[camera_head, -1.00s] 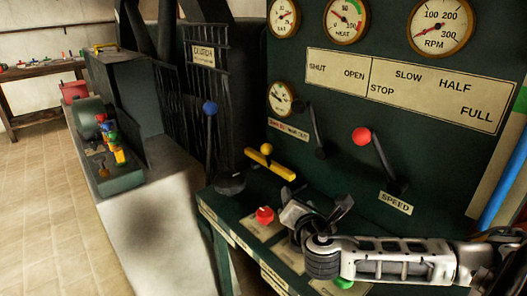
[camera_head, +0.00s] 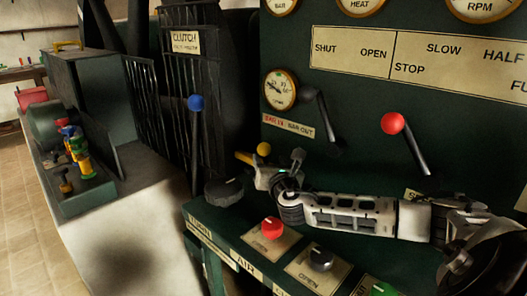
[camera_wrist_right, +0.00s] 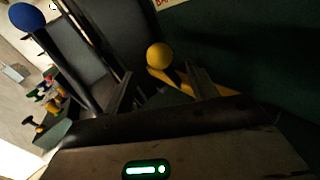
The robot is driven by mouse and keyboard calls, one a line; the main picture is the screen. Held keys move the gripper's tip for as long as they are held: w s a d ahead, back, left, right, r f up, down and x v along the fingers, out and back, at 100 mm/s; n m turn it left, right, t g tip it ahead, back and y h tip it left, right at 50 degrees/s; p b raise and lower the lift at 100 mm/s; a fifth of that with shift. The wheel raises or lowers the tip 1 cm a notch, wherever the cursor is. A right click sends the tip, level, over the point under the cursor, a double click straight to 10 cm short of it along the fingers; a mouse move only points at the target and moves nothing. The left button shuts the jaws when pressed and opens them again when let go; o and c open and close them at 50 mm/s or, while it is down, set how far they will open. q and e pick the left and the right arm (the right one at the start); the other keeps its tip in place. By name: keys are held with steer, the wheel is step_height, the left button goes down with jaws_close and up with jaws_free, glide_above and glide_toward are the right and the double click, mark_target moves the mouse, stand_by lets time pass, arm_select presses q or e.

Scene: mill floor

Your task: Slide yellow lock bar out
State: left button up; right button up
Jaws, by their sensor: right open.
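The yellow lock bar (camera_head: 246,158) lies on the panel ledge below the small round gauge, with a yellow ball knob (camera_head: 264,149) on it. My right gripper (camera_head: 276,168) is at the bar's right part and hides some of it in the head view. In the right wrist view, the ball knob (camera_wrist_right: 159,56) and the yellow bar (camera_wrist_right: 205,88) show beyond the two fingers (camera_wrist_right: 160,90). The fingers are apart, with the bar passing behind the right one. I cannot tell whether they touch the bar. My left gripper is not in view.
A lever with a blue ball (camera_head: 195,103) stands left of the bar. A red-ball lever (camera_head: 392,123) and a dark lever (camera_head: 321,112) are on the panel. A red knob (camera_head: 272,228) and a black knob (camera_head: 320,258) are on the ledge in front.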

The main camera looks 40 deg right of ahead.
mark_target(265, 153)
steer(key=x, duration=0.7)
steer(key=shift+w+b, duration=0.25)
steer(key=shift+b, duration=0.05)
